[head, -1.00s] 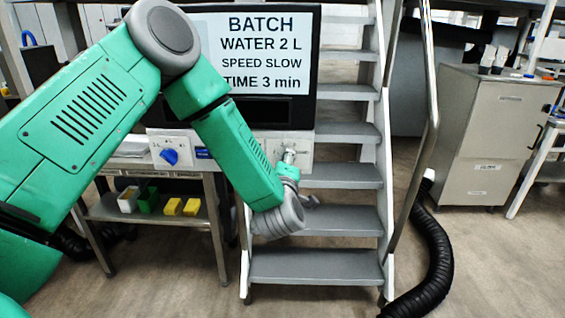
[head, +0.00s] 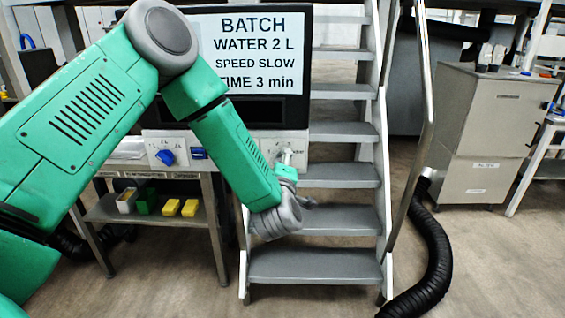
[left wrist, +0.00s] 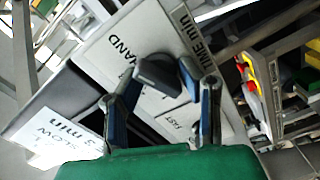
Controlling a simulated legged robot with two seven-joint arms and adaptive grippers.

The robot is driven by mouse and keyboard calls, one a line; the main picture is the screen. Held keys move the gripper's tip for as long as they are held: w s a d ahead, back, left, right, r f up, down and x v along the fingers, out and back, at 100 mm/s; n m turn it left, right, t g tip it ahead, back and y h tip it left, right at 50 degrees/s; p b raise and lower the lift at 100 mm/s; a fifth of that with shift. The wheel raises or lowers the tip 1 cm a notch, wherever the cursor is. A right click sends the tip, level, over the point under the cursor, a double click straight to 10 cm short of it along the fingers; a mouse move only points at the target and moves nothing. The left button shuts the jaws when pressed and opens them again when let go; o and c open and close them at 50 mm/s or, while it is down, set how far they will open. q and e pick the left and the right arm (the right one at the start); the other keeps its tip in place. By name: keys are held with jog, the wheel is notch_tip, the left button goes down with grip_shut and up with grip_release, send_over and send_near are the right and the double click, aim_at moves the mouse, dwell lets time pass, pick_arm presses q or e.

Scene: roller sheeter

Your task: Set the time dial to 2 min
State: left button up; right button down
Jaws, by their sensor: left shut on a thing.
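My left gripper (left wrist: 161,76) is shut on a dark dial knob (left wrist: 158,72) on the white control panel (left wrist: 110,48). Its fingers stand on both sides of the knob. The words "TIME min" show beside it, and "HAND" and "FAST" are printed nearby. The dial's setting cannot be read. In the head view, my left gripper (head: 288,160) reaches up to the right part of the panel, and the knob is hidden there. A sign (head: 258,55) above reads "BATCH, WATER 2 L, SPEED SLOW, TIME 3 min". My right gripper is not in view.
A blue knob (head: 165,157) sits on the left part of the panel. A low metal table (head: 180,214) below holds small yellow, green and white containers. Grey steps (head: 318,263) stand close to the right of my arm, with a black hose (head: 437,255) beyond.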

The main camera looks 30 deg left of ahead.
pick_arm(q)
jog(key=shift+s+f, duration=0.1)
jog(key=shift+f, duration=0.15)
jog(key=o, duration=1.3)
jog(key=shift+a+r, duration=0.1)
jog(key=shift+r, duration=0.05)
jog(key=v, duration=1.2)
